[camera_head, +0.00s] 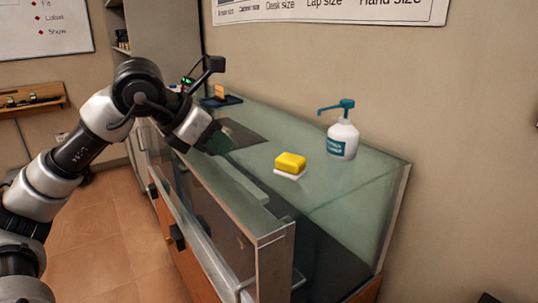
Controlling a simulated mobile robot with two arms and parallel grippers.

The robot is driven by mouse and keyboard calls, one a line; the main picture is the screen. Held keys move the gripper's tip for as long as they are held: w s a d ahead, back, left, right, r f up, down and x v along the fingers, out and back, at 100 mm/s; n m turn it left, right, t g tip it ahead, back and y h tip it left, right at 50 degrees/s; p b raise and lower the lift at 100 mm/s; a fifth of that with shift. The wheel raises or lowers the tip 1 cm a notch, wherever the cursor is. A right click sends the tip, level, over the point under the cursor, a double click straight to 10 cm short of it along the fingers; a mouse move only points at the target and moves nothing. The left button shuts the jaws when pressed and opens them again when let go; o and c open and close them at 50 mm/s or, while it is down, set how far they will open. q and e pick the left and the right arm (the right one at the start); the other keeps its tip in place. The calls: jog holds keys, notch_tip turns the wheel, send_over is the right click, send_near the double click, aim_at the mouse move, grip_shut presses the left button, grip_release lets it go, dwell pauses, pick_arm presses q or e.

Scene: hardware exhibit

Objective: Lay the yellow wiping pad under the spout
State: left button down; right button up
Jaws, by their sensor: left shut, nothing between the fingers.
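The yellow wiping pad (290,162) lies on the glass top of the display case, with a white layer or piece showing under it. A white pump bottle (342,140) with a teal label stands upright behind it to the right. Its teal spout (328,108) points left. The pad is left of the spout and nearer to me, apart from the bottle. My left gripper (218,143) is over the case's left part, left of the pad and apart from it. It is shut and empty; its fingertips show small and dark. My right gripper is out of view.
The glass display case (350,215) has a raised metal-framed front edge. A dark blue tray (221,101) with a small orange-tan piece lies at its far left end. The wall runs close behind the bottle. Glass around the pad is clear.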

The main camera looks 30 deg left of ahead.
aim_at(275, 161)
pick_arm(q)
jog(key=x, duration=0.6)
jog(key=shift+w+d, duration=0.1)
jog(key=shift+w, duration=0.05)
jog(key=w, duration=0.1)
jog(key=w+d+p, duration=0.1)
jog(key=w+f, duration=0.1)
jog(key=w, duration=0.1)
jog(key=shift+d+f+p, duration=0.1)
jog(key=shift+d+p, duration=0.2)
jog(key=shift+p, duration=0.1)
jog(key=shift+w+d, duration=0.2)
jog(key=shift+w, duration=0.2)
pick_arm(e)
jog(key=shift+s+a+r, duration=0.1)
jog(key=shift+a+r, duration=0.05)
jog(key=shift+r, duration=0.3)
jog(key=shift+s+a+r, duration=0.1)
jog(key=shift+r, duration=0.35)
